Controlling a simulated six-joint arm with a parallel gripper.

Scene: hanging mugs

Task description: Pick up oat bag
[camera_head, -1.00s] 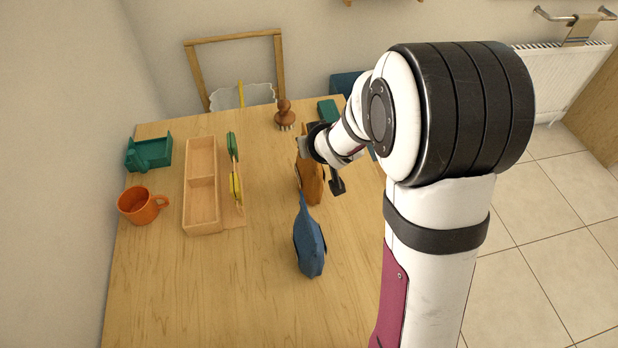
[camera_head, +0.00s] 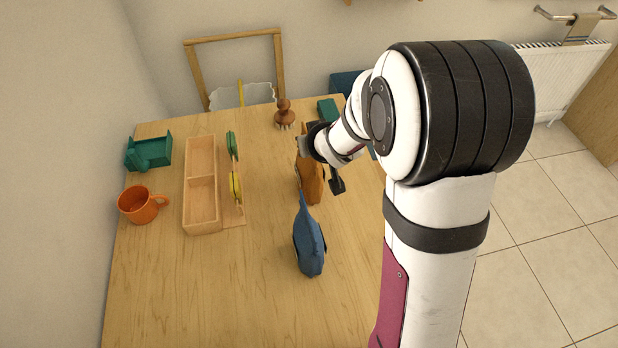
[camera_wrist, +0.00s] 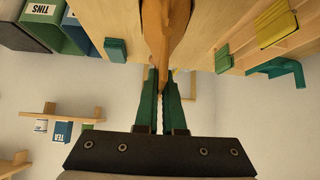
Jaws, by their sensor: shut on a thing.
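An orange-brown bag (camera_head: 312,186) stands on the table, right of its middle, partly hidden by my arm. My gripper (camera_wrist: 161,88) is shut on the narrow top of this bag, which also shows in the wrist view (camera_wrist: 168,32) between the green fingers. In the head view my gripper (camera_head: 309,148) is at the bag's top and its fingertips are mostly hidden. A blue bag (camera_head: 309,247) with a narrow top stands nearer the front, apart from my gripper. No label is readable on either bag.
Left are a wooden tray (camera_head: 202,215), an orange mug (camera_head: 141,205), a green holder (camera_head: 150,152), and yellow (camera_head: 236,187) and green (camera_head: 233,146) items. A brown brush-like object (camera_head: 284,114) and a green block (camera_head: 327,110) stand behind. The front left table is clear.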

